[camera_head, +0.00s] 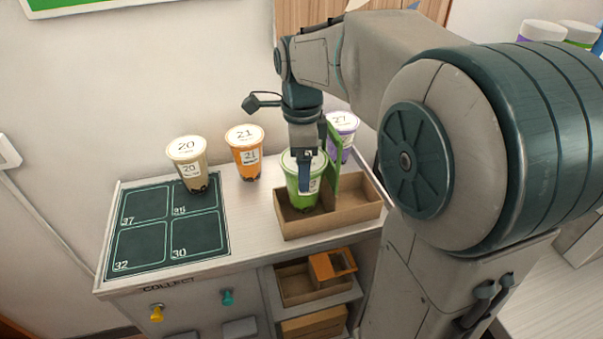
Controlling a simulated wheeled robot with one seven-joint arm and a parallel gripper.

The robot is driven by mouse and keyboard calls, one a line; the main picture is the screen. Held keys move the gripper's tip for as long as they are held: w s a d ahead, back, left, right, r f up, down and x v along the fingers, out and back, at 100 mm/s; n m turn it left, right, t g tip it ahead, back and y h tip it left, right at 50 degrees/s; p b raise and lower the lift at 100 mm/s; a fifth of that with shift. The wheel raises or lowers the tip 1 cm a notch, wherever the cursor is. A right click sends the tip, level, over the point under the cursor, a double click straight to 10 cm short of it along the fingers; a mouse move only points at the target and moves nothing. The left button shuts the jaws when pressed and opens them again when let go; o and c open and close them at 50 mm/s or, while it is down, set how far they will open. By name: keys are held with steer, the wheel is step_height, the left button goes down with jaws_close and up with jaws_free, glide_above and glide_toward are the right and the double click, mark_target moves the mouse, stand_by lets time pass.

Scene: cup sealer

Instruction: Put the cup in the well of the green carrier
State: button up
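A green cup (293,181) with a white lid stands upright, its lower part inside the left well of the cardboard carrier (332,222). The carrier has a green upright divider (335,163) in its middle, and its right well looks empty. My gripper (304,178) points down at the green cup. One blue finger lies across the cup's front. The other finger is hidden, so I cannot tell whether the gripper is closed on the cup. I cannot tell whether the cup's base touches the carrier floor.
An orange cup 21 (249,160) and a tan cup 20 (191,172) stand left; the tan one is at the dark numbered mat (168,228). A purple cup 27 (347,124) stands behind the divider. Cardboard carriers, one with an orange part (322,266), fill shelves below.

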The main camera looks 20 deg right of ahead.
mark_target(300, 203)
steer(key=shift+f, duration=1.8)
steer(key=shift+f, duration=0.2)
steer(key=o, duration=1.6)
steer(key=shift+o, duration=0.2)
steer(key=shift+r, duration=0.1)
